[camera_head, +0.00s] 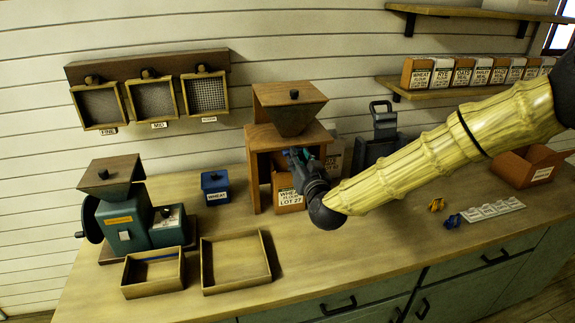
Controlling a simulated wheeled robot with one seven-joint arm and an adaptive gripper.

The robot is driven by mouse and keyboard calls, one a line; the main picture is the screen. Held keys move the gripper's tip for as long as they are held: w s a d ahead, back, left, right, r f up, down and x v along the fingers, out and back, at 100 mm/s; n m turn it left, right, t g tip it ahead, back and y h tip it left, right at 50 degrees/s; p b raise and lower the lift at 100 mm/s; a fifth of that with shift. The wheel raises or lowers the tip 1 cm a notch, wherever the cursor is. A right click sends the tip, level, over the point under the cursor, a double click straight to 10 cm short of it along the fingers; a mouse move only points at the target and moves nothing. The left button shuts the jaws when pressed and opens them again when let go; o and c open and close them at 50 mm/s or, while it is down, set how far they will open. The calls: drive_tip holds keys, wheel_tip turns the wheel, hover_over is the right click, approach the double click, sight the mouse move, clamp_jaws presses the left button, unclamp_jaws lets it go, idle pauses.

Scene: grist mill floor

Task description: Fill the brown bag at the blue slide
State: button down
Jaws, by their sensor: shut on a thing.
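A wooden filling stand (264,179) with a dark hopper (293,115) on top stands at the back middle of the counter. The brown bag (290,199), with a white label reading wheat flour lot 27, stands upright under it; its upper part is partly hidden by my gripper. My gripper (292,156) is in front of the stand's opening, below the hopper and above the bag. It is shut on a small blue-teal part, which looks like the blue slide (301,154), mostly hidden by the fingers. Whether flour is in the bag cannot be seen.
A green mill (124,226), a blue wheat box (215,186) and two wooden trays (152,272) (235,263) are at left. Sieves (152,101) hang behind. The front middle is clear.

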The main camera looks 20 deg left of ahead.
drive_tip(key=shift+s+d, duration=0.1)
drive_tip(key=shift+v, duration=1.25)
drive_tip(key=shift+w+a, duration=0.3)
drive_tip(key=shift+w, duration=0.1)
idle(6.2)
